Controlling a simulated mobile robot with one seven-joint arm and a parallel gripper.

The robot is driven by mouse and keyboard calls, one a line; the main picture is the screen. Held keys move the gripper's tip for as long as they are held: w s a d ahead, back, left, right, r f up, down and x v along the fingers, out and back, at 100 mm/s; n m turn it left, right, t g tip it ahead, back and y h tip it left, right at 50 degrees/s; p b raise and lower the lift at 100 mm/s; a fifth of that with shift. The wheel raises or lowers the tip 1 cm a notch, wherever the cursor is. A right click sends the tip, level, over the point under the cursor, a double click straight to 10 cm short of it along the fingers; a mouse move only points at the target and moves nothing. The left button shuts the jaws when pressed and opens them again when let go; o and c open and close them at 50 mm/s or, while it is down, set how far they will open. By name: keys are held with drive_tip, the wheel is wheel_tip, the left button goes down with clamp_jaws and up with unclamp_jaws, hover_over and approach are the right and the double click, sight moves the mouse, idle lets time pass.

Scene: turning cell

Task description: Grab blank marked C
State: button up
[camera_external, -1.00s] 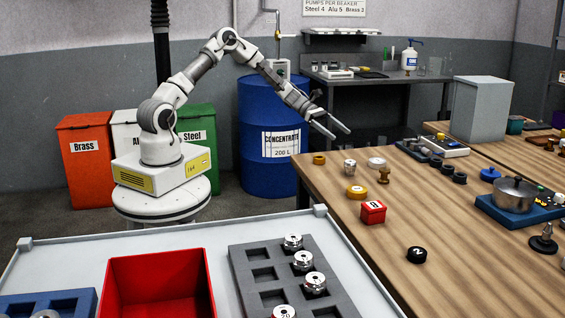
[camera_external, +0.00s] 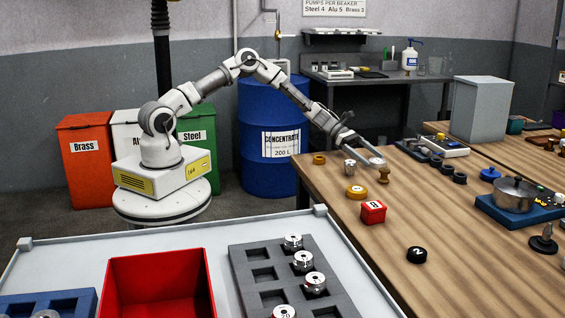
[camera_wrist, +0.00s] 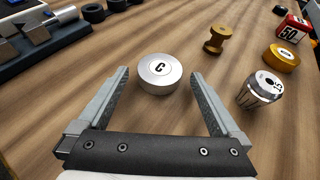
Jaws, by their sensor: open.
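The blank marked C (camera_wrist: 160,73) is a short silver disc with a black C on its white top. In the wrist view it lies flat on the wooden table, just beyond and between my fingertips. My gripper (camera_wrist: 158,76) is open and empty, with one finger on each side of the near part of the blank; I cannot tell whether either touches it. In the external view my gripper (camera_external: 362,152) is low over the table's far left part, and the blank (camera_external: 377,161) is partly hidden by a finger.
Right of the blank stand a brass spool-shaped piece (camera_wrist: 214,40), a silver collet-like part (camera_wrist: 260,89) and a brass disc (camera_wrist: 281,58). A red block (camera_wrist: 292,28) is farther right. Bare wood surrounds the blank.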

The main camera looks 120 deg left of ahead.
drive_tip(key=shift+w+d+f, duration=0.15)
drive_tip(key=shift+w+f, duration=0.15)
drive_tip(key=shift+w, duration=0.3)
drive_tip(key=c, duration=1.5)
drive_tip(key=shift+r, duration=0.1)
drive_tip(key=shift+r, duration=0.1)
